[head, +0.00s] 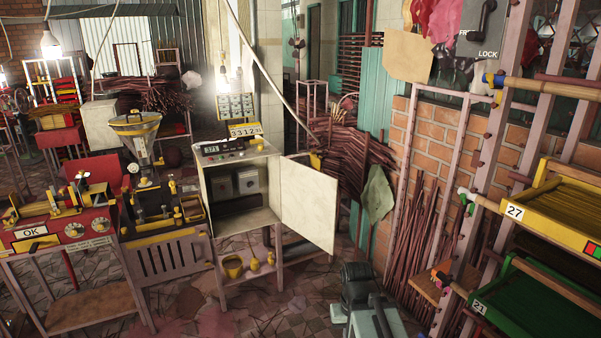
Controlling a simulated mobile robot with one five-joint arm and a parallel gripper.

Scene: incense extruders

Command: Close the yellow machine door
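A pale cream-yellow machine cabinet (206,190) stands on a frame with legs near the middle of the head view. Its door (309,204) is hinged on the cabinet's right side and stands wide open, swung out to the right. The open front shows shelf space and grey boxes inside. A dark grey part of my arm with pale sides (358,285) rises from the bottom edge, below and right of the door and apart from it in the picture. My fingertips cannot be made out, so whether the gripper is open or shut does not show.
A red and yellow workbench (75,235) stands at left, with a metal funnel (135,124) behind it. Yellow cups (233,267) sit on the shelf below the cabinet. A rack with yellow (557,212) and green trays (535,305) stands at right. Bundled sticks lean behind the door.

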